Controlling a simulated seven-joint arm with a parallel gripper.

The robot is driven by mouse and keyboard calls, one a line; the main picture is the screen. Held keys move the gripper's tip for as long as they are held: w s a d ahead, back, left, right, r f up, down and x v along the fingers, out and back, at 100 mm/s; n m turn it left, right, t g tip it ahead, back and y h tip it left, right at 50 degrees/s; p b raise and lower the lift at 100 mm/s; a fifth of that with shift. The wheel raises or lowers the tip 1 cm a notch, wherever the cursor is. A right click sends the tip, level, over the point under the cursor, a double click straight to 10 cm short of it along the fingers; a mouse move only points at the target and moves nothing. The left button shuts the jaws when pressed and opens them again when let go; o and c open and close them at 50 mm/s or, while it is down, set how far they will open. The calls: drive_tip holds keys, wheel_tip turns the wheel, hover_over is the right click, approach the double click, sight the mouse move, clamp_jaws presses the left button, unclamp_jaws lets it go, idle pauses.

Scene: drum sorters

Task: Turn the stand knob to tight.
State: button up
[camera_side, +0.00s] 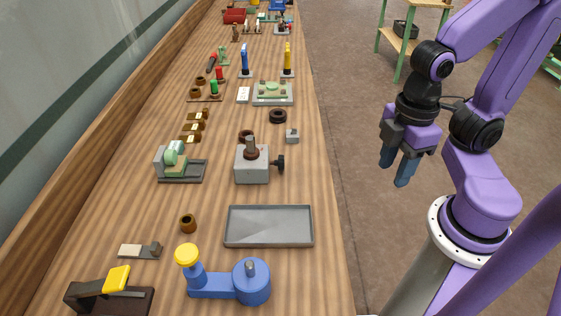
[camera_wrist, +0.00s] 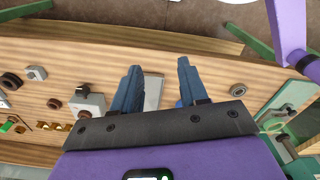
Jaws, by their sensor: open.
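A grey block stand (camera_side: 251,168) sits on the bench in the side view, with a dark brown post and collar (camera_side: 251,148) on top. A small black knob (camera_side: 279,162) sticks out of its right side. The stand (camera_wrist: 93,103) and its dark knob (camera_wrist: 82,90) also show in the wrist view, left of the fingers. No tight or loose marking can be read. My gripper (camera_side: 396,168) has blue fingers, open and empty, off the bench to the right of the stand and well apart from it. Both fingers show apart in the wrist view (camera_wrist: 158,66).
A grey tray (camera_side: 268,241) lies in front of the stand, and a blue device with a yellow cap (camera_side: 187,255) stands nearer. A small grey block (camera_side: 292,136) and black ring (camera_side: 278,116) lie behind. The bench right of the knob is clear.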

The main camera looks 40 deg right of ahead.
drive_tip(key=shift+o, duration=0.7)
drive_tip(key=shift+w, duration=0.1)
drive_tip(key=m+t+h, duration=0.4)
drive_tip(key=t+h, duration=0.1)
drive_tip(key=h, duration=0.1)
approach(282, 161)
drive_tip(key=x, duration=1)
drive_tip(key=shift+f, duration=0.1)
drive_tip(key=c, duration=0.8)
drive_tip(key=shift+d, duration=0.1)
